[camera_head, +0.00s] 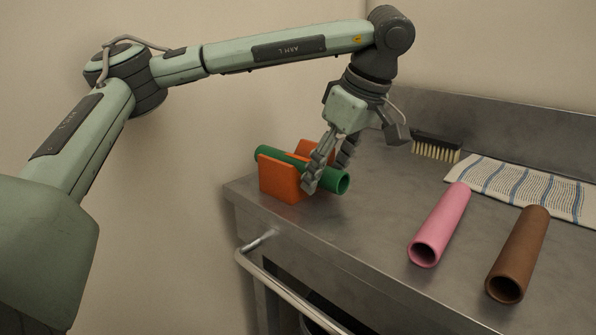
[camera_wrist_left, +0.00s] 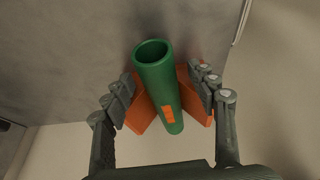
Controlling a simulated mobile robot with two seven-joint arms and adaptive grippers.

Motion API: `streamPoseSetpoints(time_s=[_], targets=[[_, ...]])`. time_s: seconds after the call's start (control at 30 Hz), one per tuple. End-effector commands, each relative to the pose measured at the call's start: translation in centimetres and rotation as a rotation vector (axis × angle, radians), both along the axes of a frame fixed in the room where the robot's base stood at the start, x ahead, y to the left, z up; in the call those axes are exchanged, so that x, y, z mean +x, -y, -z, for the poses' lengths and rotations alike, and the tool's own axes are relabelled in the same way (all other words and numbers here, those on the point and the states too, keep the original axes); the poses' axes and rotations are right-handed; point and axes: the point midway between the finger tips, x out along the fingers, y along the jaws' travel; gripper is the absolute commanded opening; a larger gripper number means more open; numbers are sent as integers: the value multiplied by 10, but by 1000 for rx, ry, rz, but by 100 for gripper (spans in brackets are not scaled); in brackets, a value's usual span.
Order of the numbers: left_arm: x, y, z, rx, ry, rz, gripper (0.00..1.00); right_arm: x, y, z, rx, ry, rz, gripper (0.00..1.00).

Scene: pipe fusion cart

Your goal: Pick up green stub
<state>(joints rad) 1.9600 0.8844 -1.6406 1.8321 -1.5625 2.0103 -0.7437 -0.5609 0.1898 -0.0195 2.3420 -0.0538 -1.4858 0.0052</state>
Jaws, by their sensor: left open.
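The green stub (camera_head: 335,181) is a short hollow tube lying in an orange V-shaped holder (camera_head: 281,180) at the left end of the metal cart. In the wrist view the stub (camera_wrist_left: 157,85) runs lengthwise between my fingers, with the orange holder (camera_wrist_left: 140,110) behind it. My left gripper (camera_head: 328,172) is open, reaching down with a finger on each side of the stub. In the wrist view my left gripper (camera_wrist_left: 168,95) shows gaps between both fingers and the stub. Part of the stub's middle is hidden by a finger in the head view. My right gripper is not in view.
A pink tube (camera_head: 440,225) and a brown tube (camera_head: 518,255) lie on the cart top (camera_head: 365,235) to the right. A brush (camera_head: 436,147) and a striped cloth (camera_head: 520,187) lie towards the back wall. A rail handle (camera_head: 290,288) runs along the front edge.

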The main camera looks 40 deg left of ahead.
Motion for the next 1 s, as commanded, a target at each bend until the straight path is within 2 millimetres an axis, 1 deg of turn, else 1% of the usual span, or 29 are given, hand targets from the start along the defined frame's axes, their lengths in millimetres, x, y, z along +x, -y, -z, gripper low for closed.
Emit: streamPoseSetpoints(time_s=[0.17,0.2,0.6,0.63,0.87,0.97,1.0], targets=[[0,0,0,0,1,1,58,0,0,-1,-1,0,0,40],[0,0,0,0,1,1,56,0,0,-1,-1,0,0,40],[0,0,0,0,1,1,6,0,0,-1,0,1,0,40],[0,0,0,0,1,1,3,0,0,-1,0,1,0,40],[0,0,-2,0,1,1,3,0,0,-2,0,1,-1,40],[0,0,-13,0,2,1,3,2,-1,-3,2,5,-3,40],[1,1,-20,1,4,1,3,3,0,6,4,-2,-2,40]])
